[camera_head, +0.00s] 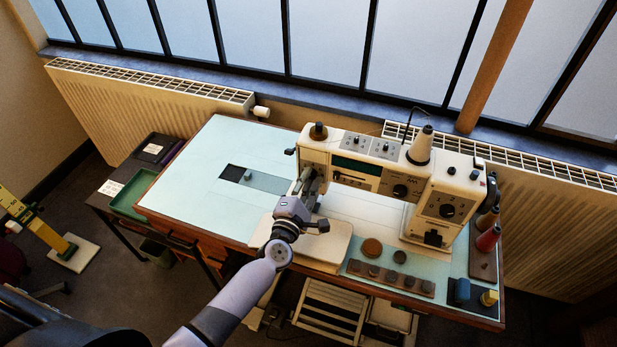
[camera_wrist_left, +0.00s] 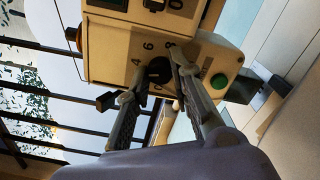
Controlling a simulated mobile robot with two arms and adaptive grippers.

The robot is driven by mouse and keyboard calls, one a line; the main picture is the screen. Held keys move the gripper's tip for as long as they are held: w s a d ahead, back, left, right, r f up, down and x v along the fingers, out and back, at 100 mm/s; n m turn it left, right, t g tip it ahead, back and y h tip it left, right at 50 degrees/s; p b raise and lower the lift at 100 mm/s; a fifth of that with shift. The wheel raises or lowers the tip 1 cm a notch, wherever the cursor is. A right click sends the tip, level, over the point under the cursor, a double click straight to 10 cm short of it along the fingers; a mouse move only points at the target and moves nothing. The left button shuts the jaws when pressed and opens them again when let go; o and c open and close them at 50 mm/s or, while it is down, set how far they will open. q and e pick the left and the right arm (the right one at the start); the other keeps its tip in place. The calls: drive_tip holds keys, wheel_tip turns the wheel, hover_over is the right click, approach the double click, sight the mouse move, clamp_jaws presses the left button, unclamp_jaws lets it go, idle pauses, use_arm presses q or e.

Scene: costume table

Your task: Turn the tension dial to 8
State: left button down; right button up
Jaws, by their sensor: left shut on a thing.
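The cream sewing machine (camera_head: 345,150) stands on the pale blue table. In the left wrist view, the black tension dial (camera_wrist_left: 158,71) sits on the end face of the machine head (camera_wrist_left: 112,50), with the numbers 4, 6 and 8 printed around it. My left gripper (camera_wrist_left: 157,66) has one finger on each side of the dial and is shut on it. In the head view the left gripper (camera_head: 308,180) is at the left end of the machine head, and the dial is hidden there. I cannot tell which number the dial points at. My right gripper is out of view.
A thread cone (camera_head: 421,146) stands on top of the machine. Several bobbins in a wooden holder (camera_head: 390,278) and thread spools (camera_head: 488,238) are at the right. The table's left part (camera_head: 200,185) is mostly clear.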

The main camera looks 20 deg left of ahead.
use_arm(q)
drive_tip(key=m+p, duration=0.2)
drive_tip(key=m, duration=0.5)
drive_tip(key=m+p, duration=0.2)
drive_tip(key=m, duration=0.4)
drive_tip(key=shift+m, duration=0.4)
drive_tip(key=m, duration=0.4)
drive_tip(key=shift+f+p, duration=0.1)
drive_tip(key=shift+p, duration=0.25)
drive_tip(key=shift+m, duration=2.5)
drive_tip(key=shift+s+f, duration=0.1)
drive_tip(key=c, duration=1.4)
unclamp_jaws()
drive_tip(key=s, duration=1.2)
drive_tip(key=shift+a, duration=0.2)
